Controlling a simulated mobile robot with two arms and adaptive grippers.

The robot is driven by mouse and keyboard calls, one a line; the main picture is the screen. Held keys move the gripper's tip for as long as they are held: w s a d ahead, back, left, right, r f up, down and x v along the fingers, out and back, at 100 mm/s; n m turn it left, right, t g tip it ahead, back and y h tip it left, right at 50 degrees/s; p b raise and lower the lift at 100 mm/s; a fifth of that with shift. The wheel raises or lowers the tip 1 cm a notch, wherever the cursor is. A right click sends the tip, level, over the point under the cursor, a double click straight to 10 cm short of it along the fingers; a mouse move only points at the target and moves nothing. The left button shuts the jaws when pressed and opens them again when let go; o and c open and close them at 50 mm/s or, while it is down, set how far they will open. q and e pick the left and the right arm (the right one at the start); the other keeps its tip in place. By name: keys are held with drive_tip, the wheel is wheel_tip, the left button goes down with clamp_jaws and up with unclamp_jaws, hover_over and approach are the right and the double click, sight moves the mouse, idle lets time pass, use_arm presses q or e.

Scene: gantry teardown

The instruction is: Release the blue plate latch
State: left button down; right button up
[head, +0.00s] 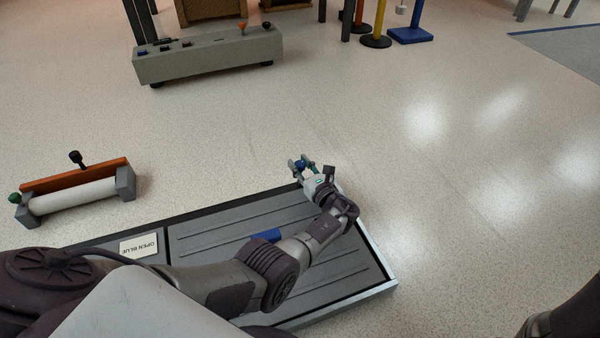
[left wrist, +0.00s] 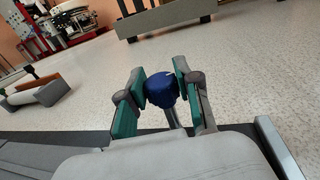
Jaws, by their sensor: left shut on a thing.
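A round blue knob (left wrist: 161,90), which appears to belong to the blue plate latch, sits between the fingers of my left gripper (left wrist: 160,93) in the left wrist view. The green-padded fingers are shut on it from both sides. A grey stem shows below the knob. In the head view the left gripper (head: 301,166) is at the far edge of the dark plate (head: 205,238), with the blue knob (head: 299,164) between its fingers. A blue bar (head: 265,236) lies on the plate, partly behind my left arm. My right gripper is out of view.
A label reading OPEN BLUE (head: 139,247) is on the plate's left section. A roller unit (head: 75,192) with an orange bar stands at left. A grey control box (head: 207,56) with small levers stands at the back.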

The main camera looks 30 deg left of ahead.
use_arm(q)
drive_tip(key=shift+n+g+y+b, duration=0.4)
drive_tip(key=shift+n+g+b, duration=0.1)
drive_tip(key=shift+g+b, duration=0.15)
drive_tip(key=shift+g, duration=0.25)
drive_tip(key=c, duration=0.8)
unclamp_jaws()
